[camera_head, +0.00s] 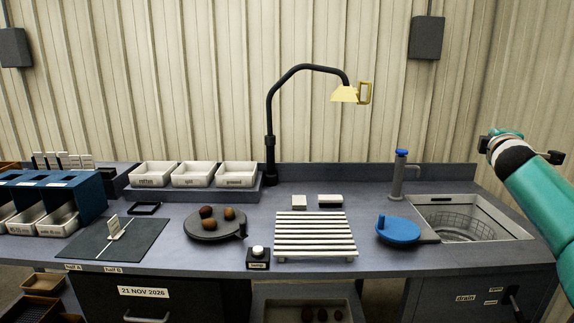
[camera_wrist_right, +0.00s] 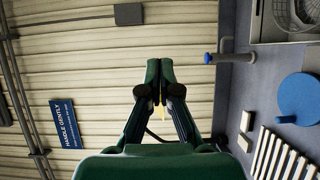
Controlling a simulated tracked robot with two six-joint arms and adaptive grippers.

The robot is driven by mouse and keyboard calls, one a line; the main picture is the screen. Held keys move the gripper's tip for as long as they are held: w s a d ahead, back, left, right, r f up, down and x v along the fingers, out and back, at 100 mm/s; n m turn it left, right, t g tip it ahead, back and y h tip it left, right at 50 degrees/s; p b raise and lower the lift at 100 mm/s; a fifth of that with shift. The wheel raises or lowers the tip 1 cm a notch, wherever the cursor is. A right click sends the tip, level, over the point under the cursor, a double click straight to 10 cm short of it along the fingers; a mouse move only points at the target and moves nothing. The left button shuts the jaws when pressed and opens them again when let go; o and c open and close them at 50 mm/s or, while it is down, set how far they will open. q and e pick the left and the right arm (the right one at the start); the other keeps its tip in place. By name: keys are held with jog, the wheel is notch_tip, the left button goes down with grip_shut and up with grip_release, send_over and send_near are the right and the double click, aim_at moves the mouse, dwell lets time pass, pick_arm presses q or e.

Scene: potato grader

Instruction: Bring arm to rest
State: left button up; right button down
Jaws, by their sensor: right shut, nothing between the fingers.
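My right arm (camera_head: 540,205) comes in from the right edge in the head view, raised above the sink end of the bench. Its wrist end is in front of the wall, and the fingers cannot be made out there. In the right wrist view my right gripper (camera_wrist_right: 160,72) is shut and empty, its fingertips together with the wall behind them. It is clear of the bench and touches nothing. My left arm and gripper are not in view.
Below the right arm are a sink (camera_head: 470,222), a tap (camera_head: 397,178) and a blue disc (camera_head: 398,230). A slatted rack (camera_head: 315,235), a dark turntable (camera_head: 210,230) with brown potatoes, white trays (camera_head: 194,174) and a yellow-shaded lamp (camera_head: 344,94) stand further left.

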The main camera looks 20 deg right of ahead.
jog(key=w+a+f+y, duration=0.2)
jog(key=w+a+f, duration=0.15)
jog(key=f, duration=0.45)
jog(key=w+a+f+y, duration=0.3)
jog(key=a+f, duration=0.2)
jog(key=f, duration=0.3)
jog(key=w+a+f+y, duration=0.2)
jog(key=w+a+f, duration=0.15)
jog(key=f, duration=0.45)
jog(key=s+a+f+m+g+y, duration=0.1)
jog(key=a+f+m+g+y, duration=0.15)
jog(key=a+f, duration=0.75)
jog(key=s+a+f+m+g+y, duration=0.15)
jog(key=a+f+y, duration=0.25)
jog(key=a+f, duration=0.7)
jog(key=s+a+f+m+g+y, duration=0.2)
jog(key=s+a+f+g, duration=0.1)
jog(key=s+a+f, duration=1.05)
jog(key=s+a+f+m+g, duration=0.2)
jog(key=s+a+f, duration=0.2)
jog(key=s, duration=0.6)
jog(key=s+a+f+m+g+y, duration=0.1)
jog(key=s+a+f+m+g, duration=0.2)
jog(key=s, duration=0.8)
jog(key=shift+s+a+f, duration=0.3)
jog(key=shift+a+f, duration=0.05)
jog(key=shift+f, duration=0.6)
